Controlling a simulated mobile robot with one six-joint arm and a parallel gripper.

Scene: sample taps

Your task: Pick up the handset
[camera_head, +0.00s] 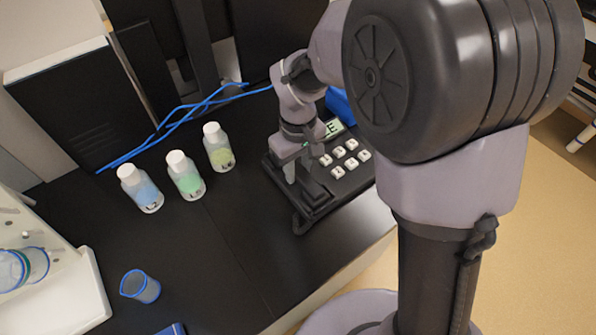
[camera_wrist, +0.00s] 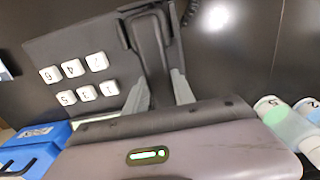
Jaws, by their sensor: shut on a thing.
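The black desk phone (camera_head: 352,181) stands on the dark bench in the head view, with white square keys and a small lit display. Its dark handset (camera_head: 312,196) is along the phone's left side, under my gripper (camera_head: 296,174). In the wrist view the handset (camera_wrist: 148,45) runs up between the two grey fingers of my gripper (camera_wrist: 160,92), which are shut on it. The keys (camera_wrist: 82,82) show to its left. The handset's near end is hidden by my gripper's body. I cannot tell whether the handset is clear of the phone.
Several items are on the bench: three white-capped bottles with blue (camera_head: 141,190), green (camera_head: 187,177) and yellow-green (camera_head: 219,148) contents, left of the phone. A blue-rimmed beaker (camera_head: 140,287) stands nearer. Blue cables (camera_head: 180,115) lie behind the bottles. The bench between beaker and phone is clear.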

